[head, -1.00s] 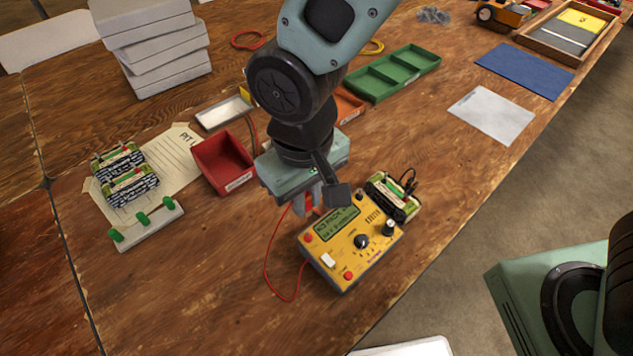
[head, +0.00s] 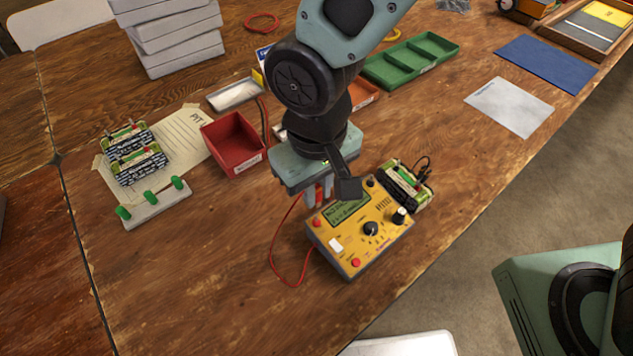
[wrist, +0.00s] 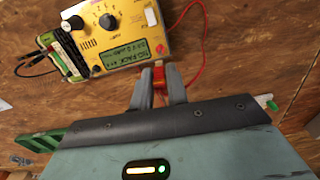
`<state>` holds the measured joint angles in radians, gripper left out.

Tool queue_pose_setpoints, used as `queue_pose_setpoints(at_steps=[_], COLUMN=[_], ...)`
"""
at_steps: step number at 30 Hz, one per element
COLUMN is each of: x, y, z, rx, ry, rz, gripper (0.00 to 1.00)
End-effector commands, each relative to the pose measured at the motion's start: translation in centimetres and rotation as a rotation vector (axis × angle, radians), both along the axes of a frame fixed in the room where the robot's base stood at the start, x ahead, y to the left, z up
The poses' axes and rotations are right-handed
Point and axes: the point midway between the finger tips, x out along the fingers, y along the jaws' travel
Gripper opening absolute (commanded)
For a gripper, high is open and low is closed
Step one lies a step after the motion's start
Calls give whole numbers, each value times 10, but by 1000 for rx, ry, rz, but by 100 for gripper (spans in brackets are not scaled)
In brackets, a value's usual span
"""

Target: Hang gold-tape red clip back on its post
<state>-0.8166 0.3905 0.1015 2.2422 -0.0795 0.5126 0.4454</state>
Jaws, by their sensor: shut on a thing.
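My gripper (head: 318,196) is shut on the red clip (wrist: 159,77), which sits between the fingertips in the wrist view. A small gold-coloured band shows on the clip. A red lead (head: 276,250) loops over the table beside the yellow charger (head: 341,252); in the wrist view it runs close to the clip. The gripper is just beyond the charger's back left corner in the head view. A pale rack with upright green posts (head: 150,197) stands apart at the left. I cannot tell whether the clip touches the table.
A battery pack with black leads (head: 404,186) lies against the charger's right side. A red bin (head: 233,143), a paper sheet with packs (head: 183,150), a metal tray (head: 236,94) and a green tray (head: 411,60) stand around.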

Motion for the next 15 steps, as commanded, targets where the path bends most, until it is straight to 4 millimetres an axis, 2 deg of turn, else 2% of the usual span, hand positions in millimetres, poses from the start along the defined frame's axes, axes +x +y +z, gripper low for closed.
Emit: queue_pose_setpoints(at_steps=[15], x=[0], y=[0], z=[-32], rx=[-1], ry=[1], rz=[1], gripper=[3])
